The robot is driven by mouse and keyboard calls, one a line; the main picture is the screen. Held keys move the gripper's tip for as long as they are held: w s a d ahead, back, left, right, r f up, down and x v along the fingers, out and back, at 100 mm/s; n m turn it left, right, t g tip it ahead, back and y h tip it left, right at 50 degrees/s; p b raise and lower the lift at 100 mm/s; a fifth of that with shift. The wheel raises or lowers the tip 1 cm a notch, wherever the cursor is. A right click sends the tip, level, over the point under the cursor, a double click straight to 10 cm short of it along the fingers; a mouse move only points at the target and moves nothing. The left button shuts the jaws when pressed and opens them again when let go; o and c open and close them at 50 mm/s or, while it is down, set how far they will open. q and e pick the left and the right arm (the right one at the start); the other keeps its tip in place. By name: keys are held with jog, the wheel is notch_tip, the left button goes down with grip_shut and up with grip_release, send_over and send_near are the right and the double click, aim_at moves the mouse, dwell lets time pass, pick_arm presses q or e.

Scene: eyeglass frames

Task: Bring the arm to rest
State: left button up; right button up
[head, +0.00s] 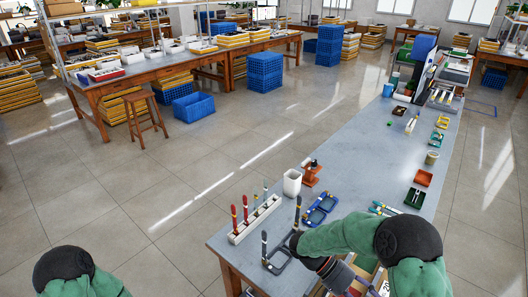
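My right arm's green links come in from the lower right. My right gripper (350,279) points down near the table's front edge, beside the dark frame and partly hidden by my own arm; its fingers are too unclear to tell open from shut. My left arm shows only as a green and black link at the bottom left, and its gripper is outside the view.
A white rack (256,219) with red and blue screwdrivers, a white cup (292,182) and an orange-brown stand (311,174) are on the left edge. The table's middle is clear.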

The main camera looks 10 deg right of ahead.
jog(key=a+f+n+t+y, duration=0.4)
jog(key=a+f+t+y, duration=0.1)
jog(key=a+f, duration=0.7)
jog(key=w+a+f+n+t+y, duration=0.1)
jog(key=a+f+n+t+y, duration=0.2)
jog(key=a+f, duration=0.9)
jog(key=shift+w+f+n+t+y, duration=0.35)
jog(key=shift+f+t+y, duration=1.35)
jog(key=shift+f+y, duration=0.65)
jog(key=shift+a+r, duration=0.1)
jog(key=shift+r, duration=0.05)
